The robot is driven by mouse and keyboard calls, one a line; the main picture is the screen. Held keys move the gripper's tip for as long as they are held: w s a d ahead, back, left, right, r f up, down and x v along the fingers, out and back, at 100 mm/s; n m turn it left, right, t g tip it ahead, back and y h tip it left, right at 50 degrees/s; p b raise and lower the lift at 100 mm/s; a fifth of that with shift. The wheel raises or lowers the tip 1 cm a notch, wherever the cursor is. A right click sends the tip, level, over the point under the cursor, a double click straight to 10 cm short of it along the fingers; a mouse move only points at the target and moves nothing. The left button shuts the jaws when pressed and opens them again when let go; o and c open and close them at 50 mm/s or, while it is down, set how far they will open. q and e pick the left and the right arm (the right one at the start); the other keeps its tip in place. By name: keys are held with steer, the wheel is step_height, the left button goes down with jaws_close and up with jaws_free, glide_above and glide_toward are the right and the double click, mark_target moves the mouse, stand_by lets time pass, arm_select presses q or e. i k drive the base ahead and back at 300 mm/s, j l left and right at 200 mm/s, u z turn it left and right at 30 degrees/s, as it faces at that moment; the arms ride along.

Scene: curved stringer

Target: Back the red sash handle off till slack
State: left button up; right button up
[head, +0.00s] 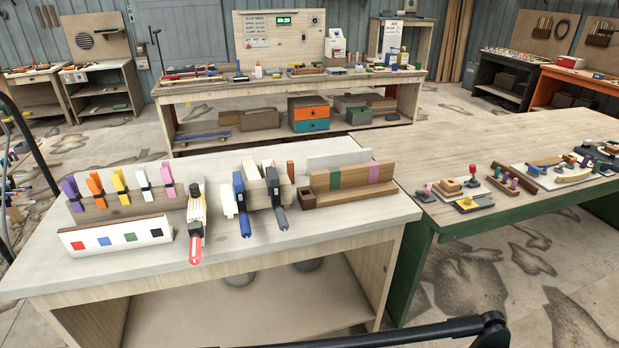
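The red sash handle (195,249) points toward the front edge of the pale workbench. It is at the near end of a sash clamp (197,213) with a pale wooden body and a dark upper end. Whether the clamp is tight or slack cannot be told. To its right stand a clamp with a blue handle (245,226) and one with a dark grey handle (281,218), both against pale wooden blocks. Neither of my grippers shows in the head view, and nothing is seen touching the red handle.
Left of the red handle are a rack (125,204) of colored spring clamps and a white board (117,237) with colored squares. A wooden block with green and purple stripes (347,183) lies right. A green-legged table (475,150) adjoins at right.

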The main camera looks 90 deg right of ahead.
mark_target(195, 239)
steer(key=l+z, duration=0.15)
steer(key=z, duration=0.3)
steer(key=l+z, duration=0.15)
steer(key=z, duration=0.3)
steer(key=l+z, duration=0.15)
steer(key=z, duration=0.3)
steer(key=l+z, duration=0.15)
steer(key=z, duration=0.3)
steer(key=i+l+z, duration=0.1)
steer(key=z, duration=0.35)
steer(key=i+l+z, duration=0.15)
steer(key=i+l, duration=0.15)
steer(key=l+u, duration=0.25)
steer(key=l, duration=0.35)
steer(key=l+u, duration=0.25)
steer(key=l, duration=0.4)
steer(key=j+u, duration=0.1)
steer(key=u, duration=0.25)
steer(key=j+u, duration=0.1)
steer(key=u, duration=0.25)
steer(key=k+j+u, duration=0.1)
steer(key=u, duration=0.2)
